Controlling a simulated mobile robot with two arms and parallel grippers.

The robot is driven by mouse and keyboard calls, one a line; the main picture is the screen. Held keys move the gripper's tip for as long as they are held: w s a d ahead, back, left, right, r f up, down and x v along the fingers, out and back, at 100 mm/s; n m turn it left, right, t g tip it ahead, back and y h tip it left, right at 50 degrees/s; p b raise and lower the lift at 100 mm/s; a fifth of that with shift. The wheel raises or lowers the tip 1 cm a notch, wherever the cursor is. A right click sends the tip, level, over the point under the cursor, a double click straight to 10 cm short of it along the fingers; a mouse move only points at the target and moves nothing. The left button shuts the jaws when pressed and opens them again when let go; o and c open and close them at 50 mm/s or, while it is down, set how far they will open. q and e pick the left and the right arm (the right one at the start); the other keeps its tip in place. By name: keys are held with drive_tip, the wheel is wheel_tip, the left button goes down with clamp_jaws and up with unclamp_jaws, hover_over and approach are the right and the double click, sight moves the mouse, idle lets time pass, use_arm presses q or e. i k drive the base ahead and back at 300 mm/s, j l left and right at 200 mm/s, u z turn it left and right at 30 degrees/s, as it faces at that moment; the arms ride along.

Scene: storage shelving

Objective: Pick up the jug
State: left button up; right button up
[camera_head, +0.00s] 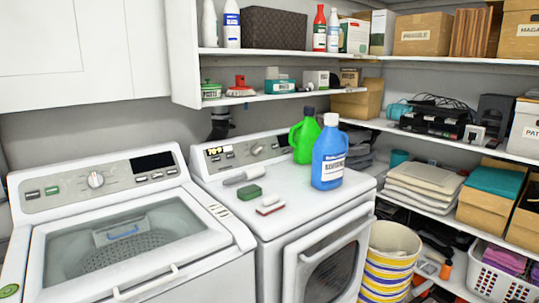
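A blue jug (329,158) with a light grey cap and a white label stands upright on top of the white front-loading machine (275,222). A green jug (303,142) with a dark cap and a side handle stands upright just behind it to the left, partly overlapped by it. Which of the two the task means, I cannot tell. Neither of my grippers is in view.
A green sponge (250,192), a red-and-white brush (270,205) and a grey-handled tool (242,177) lie on the same machine. A top-loading washer (125,245) stands to the left. A striped bucket (389,262) stands to the right, below loaded shelves (437,133).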

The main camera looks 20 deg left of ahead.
sight(330, 150)
drive_tip(key=u, duration=0.15)
drive_tip(key=i+l+u, duration=0.2)
drive_tip(key=i+l, duration=0.15)
drive_tip(key=i+l+u, duration=0.2)
drive_tip(key=i+l, duration=0.25)
drive_tip(key=i+l+u, duration=0.25)
drive_tip(key=i+l, duration=0.15)
drive_tip(key=i+l+u, duration=0.2)
drive_tip(key=l, duration=0.45)
drive_tip(key=i, duration=0.1)
